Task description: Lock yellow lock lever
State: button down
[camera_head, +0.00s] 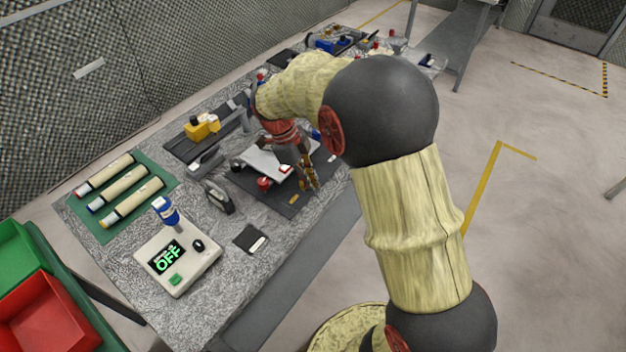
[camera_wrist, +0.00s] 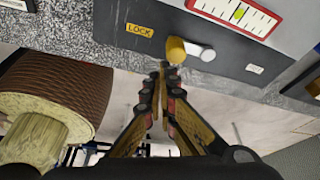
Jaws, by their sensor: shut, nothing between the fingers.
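The yellow lock lever (camera_wrist: 177,50) shows in the wrist view as a rounded yellow piece with a pale stub to its right, on a dark panel (camera_wrist: 110,22). A yellow LOCK label (camera_wrist: 138,30) is on the panel to its left. My gripper (camera_wrist: 163,72) is shut and empty, its fingertips just below the lever in the picture; I cannot tell whether they touch it. In the head view my gripper (camera_head: 314,186) hangs over the right edge of the dark panel (camera_head: 290,206), and I cannot make out the lever there.
A red-framed gauge (camera_wrist: 238,12) lies beyond the lever. On the grey table stand a white box reading OFF (camera_head: 180,262), a green mat with several rollers (camera_head: 112,232) and a yellow device (camera_head: 201,128). Red and green bins (camera_head: 45,312) are at lower left. Floor to the right is open.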

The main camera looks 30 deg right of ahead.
jog(key=shift+w+a, duration=0.15)
jog(key=shift+r, duration=0.1)
dwell(0.5)
jog(key=v, duration=1.2)
dwell(0.3)
